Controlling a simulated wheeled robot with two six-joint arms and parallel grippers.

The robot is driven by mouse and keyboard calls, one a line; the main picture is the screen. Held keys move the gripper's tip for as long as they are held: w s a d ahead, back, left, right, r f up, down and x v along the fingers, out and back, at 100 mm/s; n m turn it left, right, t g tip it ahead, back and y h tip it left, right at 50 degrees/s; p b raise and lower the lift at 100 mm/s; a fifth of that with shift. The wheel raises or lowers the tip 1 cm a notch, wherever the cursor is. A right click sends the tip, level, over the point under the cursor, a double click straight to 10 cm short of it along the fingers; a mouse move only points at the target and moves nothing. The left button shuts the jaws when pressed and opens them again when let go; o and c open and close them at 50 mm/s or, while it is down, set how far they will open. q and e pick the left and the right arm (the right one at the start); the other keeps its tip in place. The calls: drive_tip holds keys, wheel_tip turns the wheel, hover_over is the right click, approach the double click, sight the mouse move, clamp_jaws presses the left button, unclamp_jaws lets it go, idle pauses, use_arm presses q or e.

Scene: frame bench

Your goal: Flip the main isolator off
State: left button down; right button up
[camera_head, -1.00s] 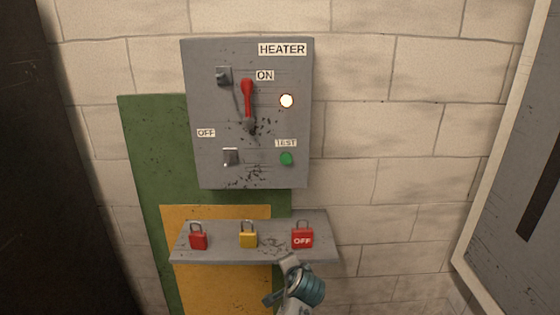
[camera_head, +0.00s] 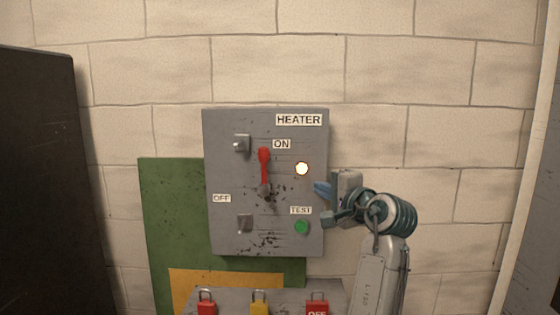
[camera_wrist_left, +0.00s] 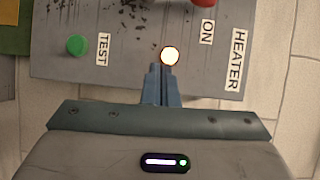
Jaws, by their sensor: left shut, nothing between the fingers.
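The main isolator is a red lever (camera_head: 264,165) on a grey box labelled HEATER (camera_head: 228,178). Its handle points up beside the ON label (camera_head: 282,144); the OFF label (camera_head: 222,198) is lower left. The lit white lamp (camera_head: 302,169) is right of the lever. My left gripper (camera_head: 319,188) is shut and empty, at the box's right edge, apart from the lever. In the left wrist view its closed fingers (camera_wrist_left: 161,72) point at the lamp (camera_wrist_left: 170,56), and only a bit of the red lever (camera_wrist_left: 203,2) shows at the top edge. My right gripper is not in view.
A green TEST button (camera_head: 302,227) sits low on the box, near my gripper. Metal brackets (camera_head: 242,143) stick out on its left side. A shelf below holds red and yellow padlocks (camera_head: 260,305). The wall above and right is clear.

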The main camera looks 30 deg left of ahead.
sight(264, 168)
use_arm(q)
wheel_tip(264, 168, up, 6)
drive_tip(key=s+y, duration=0.1)
drive_tip(key=s, duration=0.1)
drive_tip(key=shift+d+n+g, duration=0.2)
drive_tip(key=shift+n+g, duration=0.1)
drive_tip(key=shift+g, duration=0.1)
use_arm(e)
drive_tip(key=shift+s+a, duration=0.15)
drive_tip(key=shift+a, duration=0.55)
use_arm(q)
drive_tip(key=shift+a+f, duration=0.1)
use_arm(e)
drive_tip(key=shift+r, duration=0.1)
